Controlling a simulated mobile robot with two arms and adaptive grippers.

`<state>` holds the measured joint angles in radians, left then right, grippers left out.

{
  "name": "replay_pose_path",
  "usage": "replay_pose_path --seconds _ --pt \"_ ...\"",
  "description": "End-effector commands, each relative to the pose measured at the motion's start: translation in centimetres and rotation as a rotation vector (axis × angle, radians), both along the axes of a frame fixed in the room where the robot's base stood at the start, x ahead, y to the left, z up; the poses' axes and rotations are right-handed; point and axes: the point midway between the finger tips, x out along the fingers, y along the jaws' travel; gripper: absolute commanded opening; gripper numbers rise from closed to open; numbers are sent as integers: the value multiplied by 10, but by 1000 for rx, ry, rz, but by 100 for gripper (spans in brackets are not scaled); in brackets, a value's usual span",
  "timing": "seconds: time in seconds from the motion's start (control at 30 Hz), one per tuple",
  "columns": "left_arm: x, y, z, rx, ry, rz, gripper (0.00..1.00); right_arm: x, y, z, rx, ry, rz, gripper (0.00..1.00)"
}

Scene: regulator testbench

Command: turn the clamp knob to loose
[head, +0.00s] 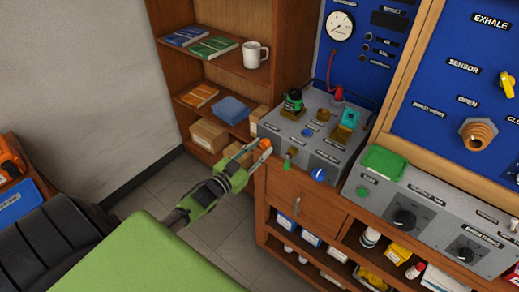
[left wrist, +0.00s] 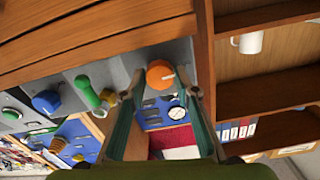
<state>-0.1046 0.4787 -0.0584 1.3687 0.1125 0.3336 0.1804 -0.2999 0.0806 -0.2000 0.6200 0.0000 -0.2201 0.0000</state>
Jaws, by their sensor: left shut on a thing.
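The orange knob (head: 265,143), apparently the clamp knob, is on the front left of the grey test unit (head: 327,165). In the left wrist view the orange knob (left wrist: 160,73) shows a pale pointer mark toward the right. My left gripper (head: 258,150) reaches the knob from the lower left. In the left wrist view my left gripper (left wrist: 161,84) has one finger on each side of the knob and is shut on it. The exact finger contact is partly hidden. No loose label is legible. My right gripper is not in view.
A green knob (head: 287,162) and a blue knob (head: 318,174) are close to the right on the same front face. A wooden shelf with a white mug (head: 255,54) stands behind. A grey box with black dials (head: 405,219) is at right. Open floor lies left of the cabinet.

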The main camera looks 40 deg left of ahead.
Motion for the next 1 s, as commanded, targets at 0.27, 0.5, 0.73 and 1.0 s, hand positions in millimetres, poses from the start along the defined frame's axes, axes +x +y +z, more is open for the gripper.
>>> replay_pose_path --seconds 0.27,0.5,0.73,1.0 --pt "0 0 -1 -3 3 1 34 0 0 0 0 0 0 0" --pt "0 0 -1 -2 2 0 45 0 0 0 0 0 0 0" --pt "-4 0 -1 -1 2 -1 45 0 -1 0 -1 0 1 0" --pt "-46 3 -2 -1 5 0 45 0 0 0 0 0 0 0"
